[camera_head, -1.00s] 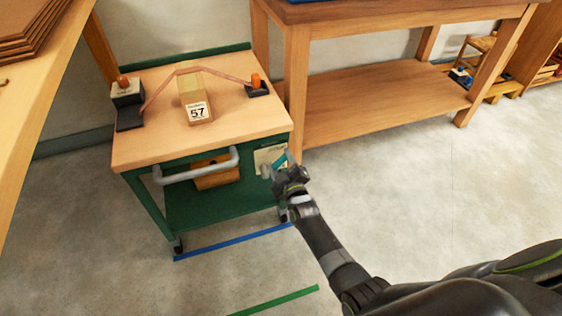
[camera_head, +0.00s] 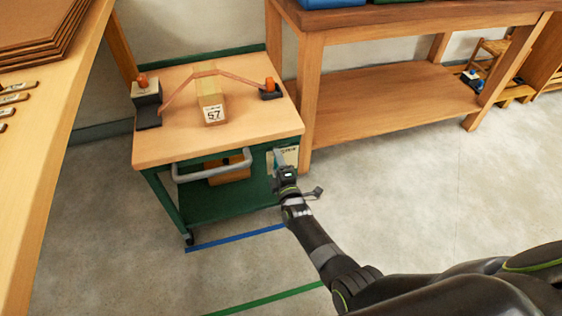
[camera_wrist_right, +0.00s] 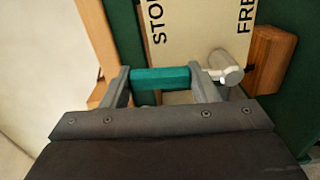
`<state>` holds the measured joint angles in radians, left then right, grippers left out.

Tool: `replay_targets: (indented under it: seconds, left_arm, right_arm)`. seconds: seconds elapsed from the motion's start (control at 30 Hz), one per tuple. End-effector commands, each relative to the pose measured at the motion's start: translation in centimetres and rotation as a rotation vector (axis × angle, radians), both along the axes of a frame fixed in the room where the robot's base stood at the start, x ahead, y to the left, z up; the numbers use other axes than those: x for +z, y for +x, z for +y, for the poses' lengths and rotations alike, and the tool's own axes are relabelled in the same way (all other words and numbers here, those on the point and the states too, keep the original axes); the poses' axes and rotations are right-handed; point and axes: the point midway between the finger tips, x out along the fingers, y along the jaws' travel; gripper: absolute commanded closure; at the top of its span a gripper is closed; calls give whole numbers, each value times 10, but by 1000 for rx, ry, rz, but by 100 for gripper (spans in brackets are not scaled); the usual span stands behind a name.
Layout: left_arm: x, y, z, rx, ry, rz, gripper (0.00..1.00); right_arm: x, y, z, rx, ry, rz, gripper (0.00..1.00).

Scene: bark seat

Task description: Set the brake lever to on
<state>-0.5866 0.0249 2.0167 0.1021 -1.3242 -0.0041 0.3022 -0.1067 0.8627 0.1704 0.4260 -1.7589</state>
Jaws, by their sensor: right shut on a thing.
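The brake lever's teal handle (camera_wrist_right: 160,78) lies between the two fingers of my right gripper (camera_wrist_right: 161,86) in the right wrist view. The gripper is shut on it. A silver round pivot (camera_wrist_right: 226,68) is at the right of the handle, on a pale plate (camera_wrist_right: 188,32) with "STOP" at left and "FRE..." at right, partly cut off. In the head view my right gripper (camera_head: 281,168) is at the cart's right front, with the teal handle (camera_head: 277,157) at the left part of the plate (camera_head: 290,154). My left gripper is out of view.
The green cart (camera_head: 160,196) has a wooden top and a grey push handle (camera_head: 212,166). A block marked 57 (camera_head: 212,101) stands on top. A workbench (camera_head: 390,107) is behind right, a wooden table (camera_head: 50,130) at left. Blue and green tape (camera_head: 265,300) mark the open floor.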

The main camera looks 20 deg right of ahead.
Motion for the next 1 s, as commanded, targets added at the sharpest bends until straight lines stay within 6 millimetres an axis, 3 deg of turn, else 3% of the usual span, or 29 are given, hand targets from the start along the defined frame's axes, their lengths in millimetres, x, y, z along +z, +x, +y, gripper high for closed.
replay_targets:
  seconds: [0.7,0.73,0.8,1.0]
  left_arm:
    - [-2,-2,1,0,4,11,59]
    - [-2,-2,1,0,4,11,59]
    - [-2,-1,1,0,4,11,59]
    - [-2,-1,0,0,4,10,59]
  right_arm:
    - [0,0,4,2,-80,-3,86]
    - [0,0,4,2,-80,-3,43]
    - [0,0,4,2,-79,-3,36]
    - [0,0,3,1,-76,-3,36]
